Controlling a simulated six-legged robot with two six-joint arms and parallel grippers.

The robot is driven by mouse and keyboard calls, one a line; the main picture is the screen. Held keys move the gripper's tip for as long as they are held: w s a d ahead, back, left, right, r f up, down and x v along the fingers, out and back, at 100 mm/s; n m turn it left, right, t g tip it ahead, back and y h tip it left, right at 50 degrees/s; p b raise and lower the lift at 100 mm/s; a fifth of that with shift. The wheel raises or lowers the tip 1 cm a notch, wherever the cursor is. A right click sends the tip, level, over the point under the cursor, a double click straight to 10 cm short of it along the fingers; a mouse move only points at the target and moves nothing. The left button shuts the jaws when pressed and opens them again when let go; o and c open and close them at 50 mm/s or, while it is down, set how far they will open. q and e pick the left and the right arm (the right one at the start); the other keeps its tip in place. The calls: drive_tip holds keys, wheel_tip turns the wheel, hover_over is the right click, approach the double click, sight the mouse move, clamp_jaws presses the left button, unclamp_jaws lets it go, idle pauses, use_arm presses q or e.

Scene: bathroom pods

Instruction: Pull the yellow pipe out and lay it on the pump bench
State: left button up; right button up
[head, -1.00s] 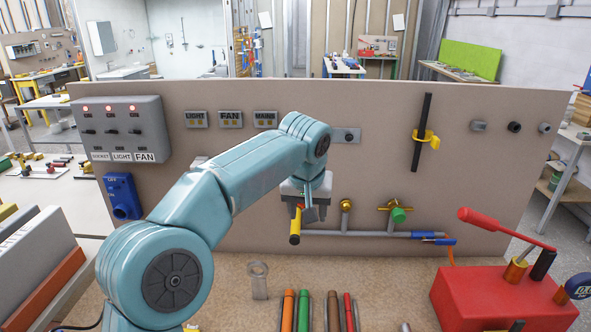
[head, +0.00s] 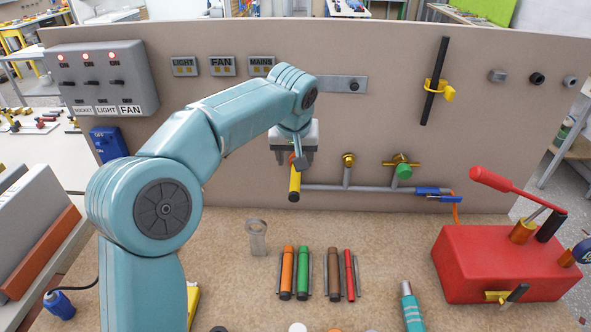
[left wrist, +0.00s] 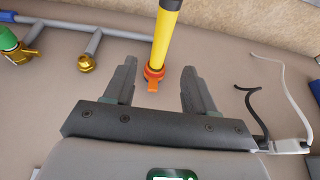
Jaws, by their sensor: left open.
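The yellow pipe (head: 294,182) is short, has a dark band, and shows at the upright board near the left end of a grey horizontal pipe. In the left wrist view the yellow pipe (left wrist: 166,38) has an orange collar (left wrist: 153,76) at its near end. My left gripper (head: 295,160) is at the pipe's upper end in the head view. In the left wrist view its fingers (left wrist: 156,74) are apart on either side of the collar, with visible gaps. The brown bench top (head: 380,229) lies below. My right gripper is not in view.
A red pump box (head: 497,262) with a red lever stands at the right of the bench. Several coloured rods (head: 303,272) lie in front of the board, beside a grey ring stand (head: 257,238). Brass fittings (head: 348,160) and a green knob (head: 403,171) sit right of my gripper.

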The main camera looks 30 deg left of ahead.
sight(295, 174)
use_arm(q)
drive_tip(key=x, duration=0.7)
drive_tip(key=shift+a+f, duration=0.1)
drive_tip(key=shift+f, duration=0.05)
clamp_jaws()
